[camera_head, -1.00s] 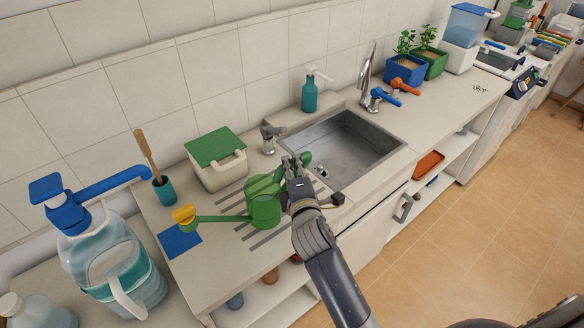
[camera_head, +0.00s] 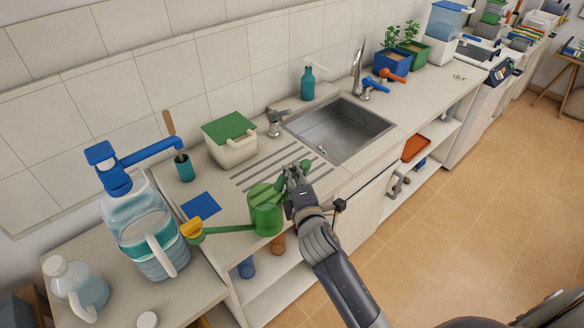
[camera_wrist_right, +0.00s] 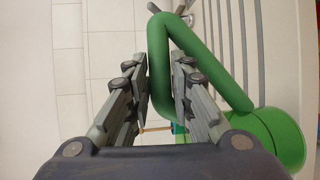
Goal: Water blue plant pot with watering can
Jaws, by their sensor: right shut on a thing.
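The green watering can (camera_head: 266,212) has a long spout ending in a yellow rose (camera_head: 191,229), pointing left. My right gripper (camera_head: 295,178) is shut on its handle, which shows between the fingers in the right wrist view (camera_wrist_right: 160,70). The can appears roughly upright at the front edge of the counter, left of the sink; I cannot tell its exact height. The blue plant pot (camera_head: 396,67), with a leafy green plant (camera_head: 393,38), stands at the back of the counter beyond the tap, away from the can. My left gripper is not in view.
The sink (camera_head: 340,130) and tap (camera_head: 358,65) lie between the can and the pot. A blue lever (camera_head: 372,86) and an orange one (camera_head: 392,77) stand near the pot. A green pot (camera_head: 425,55) is beside it. A lidded box (camera_head: 231,142) and large jug (camera_head: 145,225) are left.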

